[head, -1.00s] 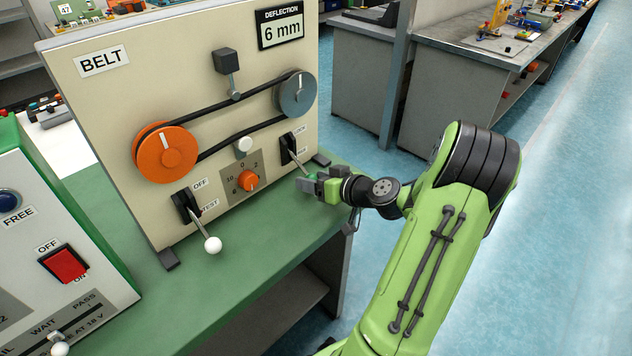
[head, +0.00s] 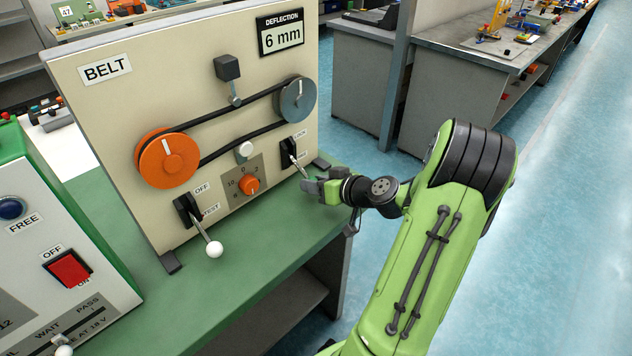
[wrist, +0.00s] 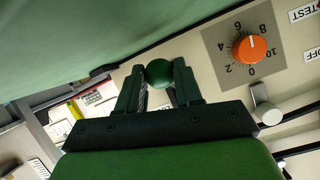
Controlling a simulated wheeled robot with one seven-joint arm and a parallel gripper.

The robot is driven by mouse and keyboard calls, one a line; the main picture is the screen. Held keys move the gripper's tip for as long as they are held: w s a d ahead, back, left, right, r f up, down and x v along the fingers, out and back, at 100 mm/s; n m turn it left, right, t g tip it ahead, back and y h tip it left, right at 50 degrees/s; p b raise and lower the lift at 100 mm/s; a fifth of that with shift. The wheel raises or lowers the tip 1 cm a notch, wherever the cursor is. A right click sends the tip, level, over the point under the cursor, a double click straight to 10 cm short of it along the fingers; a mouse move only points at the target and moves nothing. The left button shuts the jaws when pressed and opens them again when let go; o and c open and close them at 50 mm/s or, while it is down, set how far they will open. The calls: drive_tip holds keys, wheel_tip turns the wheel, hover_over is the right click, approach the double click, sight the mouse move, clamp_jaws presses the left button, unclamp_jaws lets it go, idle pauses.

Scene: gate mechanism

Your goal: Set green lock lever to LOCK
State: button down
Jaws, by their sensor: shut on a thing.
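The green lock lever has a black slotted plate (head: 288,152) at the lower right of the BELT panel. Its metal shaft (head: 299,168) slants down and outward from the plate, toward the lower label and away from the LOCK label (head: 299,135). My gripper (head: 313,186) is at the shaft's outer end, just in front of the panel. In the wrist view the lever's round green knob (wrist: 159,73) sits between my two fingers, which are shut on it. In the head view the knob is mostly hidden by my gripper.
Left of the lever are an orange dial (head: 249,185), a white button (head: 244,150) and a white-tipped OFF/TEST lever (head: 214,249). Belt pulleys are above. The green bench top (head: 250,262) is clear in front.

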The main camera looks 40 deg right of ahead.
sight(311, 177)
drive_tip(key=shift+s+r+g+p, duration=0.15)
drive_tip(key=shift+r+g+p, duration=0.45)
drive_tip(key=shift+r+p, duration=0.5)
drive_tip(key=r+g+p, duration=0.2)
drive_tip(key=p, duration=0.2)
drive_tip(key=r+g+p, duration=0.2)
drive_tip(key=p, duration=0.2)
drive_tip(key=r+g+p, duration=0.1)
drive_tip(key=g+p, duration=0.1)
drive_tip(key=p, duration=0.3)
drive_tip(key=shift+w+r+g, duration=0.3)
drive_tip(key=shift+r+g, duration=0.1)
drive_tip(key=shift+w+r+g+h+p, duration=0.35)
drive_tip(key=shift+r+g+p, duration=0.2)
drive_tip(key=shift+g+p, duration=0.6)
drive_tip(key=shift+w+r+p, duration=0.35)
drive_tip(key=shift+r+p, duration=0.05)
drive_tip(key=shift+p, duration=0.1)
drive_tip(key=shift+w+t, duration=0.1)
drive_tip(key=shift+t, duration=0.15)
drive_tip(key=c, duration=0.8)
unclamp_jaws()
drive_tip(key=shift+o, duration=0.2)
